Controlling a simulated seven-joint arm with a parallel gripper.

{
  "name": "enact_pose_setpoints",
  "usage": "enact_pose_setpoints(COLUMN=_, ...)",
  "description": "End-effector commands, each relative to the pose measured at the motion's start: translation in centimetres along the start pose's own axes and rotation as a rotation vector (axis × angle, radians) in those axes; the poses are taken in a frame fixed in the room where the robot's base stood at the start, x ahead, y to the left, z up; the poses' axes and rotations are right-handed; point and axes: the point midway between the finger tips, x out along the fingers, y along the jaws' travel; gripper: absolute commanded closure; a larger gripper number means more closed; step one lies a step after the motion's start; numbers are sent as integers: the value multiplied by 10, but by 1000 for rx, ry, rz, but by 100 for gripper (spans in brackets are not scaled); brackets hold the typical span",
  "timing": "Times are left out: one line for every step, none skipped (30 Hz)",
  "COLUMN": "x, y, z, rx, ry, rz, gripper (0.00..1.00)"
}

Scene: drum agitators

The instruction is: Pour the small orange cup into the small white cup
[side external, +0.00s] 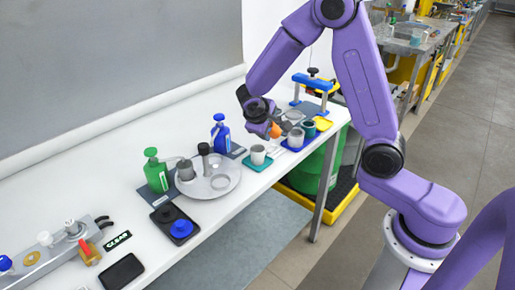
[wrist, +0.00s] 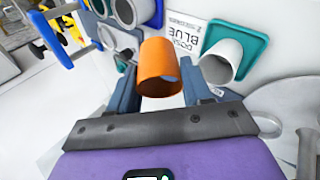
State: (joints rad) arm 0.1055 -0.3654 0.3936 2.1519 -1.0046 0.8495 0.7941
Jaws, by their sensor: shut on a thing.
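My gripper (side external: 264,124) is shut on the small orange cup (wrist: 160,70) and holds it above the table. The orange cup (side external: 275,130) is partly hidden by my gripper in the side view; its exact tilt is hard to tell. A white cup (side external: 257,155) stands on a teal mat, below and to the left of the orange cup in the side view. In the wrist view this white cup (wrist: 221,62) is to the right of the held cup. Another whitish cup (side external: 295,138) stands on a blue mat, to the right in the side view.
A teal cup (side external: 309,129) stands on a yellow mat beside the blue-framed stand (side external: 316,83). A round grey tray (side external: 222,185) holds dark and grey vessels. The table's front edge runs close to the cups.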

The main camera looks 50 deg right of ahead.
Motion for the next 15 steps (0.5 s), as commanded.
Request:
enact_pose_setpoints(x=0, y=0, z=0, rx=-4, ry=-3, rz=6, gripper=80)
enact_pose_setpoints(x=0, y=0, z=0, rx=-5, ry=-4, rz=10, gripper=80)
enact_pose_setpoints(x=-1, y=-1, z=0, rx=-7, ry=-6, rz=14, gripper=80)
enact_pose_setpoints(x=-1, y=-1, z=0, rx=-8, ry=-7, rz=18, gripper=80)
enact_pose_setpoints(x=-1, y=-1, z=0, rx=-10, ry=-9, rz=21, gripper=80)
enact_pose_setpoints(x=-2, y=-1, z=0, rx=-12, ry=-10, rz=26, gripper=80)
enact_pose_setpoints(x=-2, y=-1, z=-1, rx=-13, ry=-12, rz=29, gripper=80)
enact_pose_setpoints(x=-2, y=-1, z=-1, rx=-14, ry=-14, rz=33, gripper=80)
enact_pose_setpoints(x=-2, y=-1, z=-1, rx=-16, ry=-16, rz=38, gripper=80)
enact_pose_setpoints(x=-2, y=-1, z=-1, rx=-17, ry=-17, rz=41, gripper=80)
enact_pose_setpoints(x=-3, y=-1, z=-1, rx=-19, ry=-18, rz=44, gripper=80)
enact_pose_setpoints(x=-3, y=-1, z=-1, rx=-21, ry=-20, rz=49, gripper=80)
enact_pose_setpoints(x=-3, y=-1, z=-1, rx=-22, ry=-22, rz=52, gripper=80)
enact_pose_setpoints(x=-3, y=-1, z=-1, rx=-24, ry=-24, rz=56, gripper=80)
enact_pose_setpoints(x=-3, y=-1, z=-1, rx=-26, ry=-26, rz=61, gripper=80)
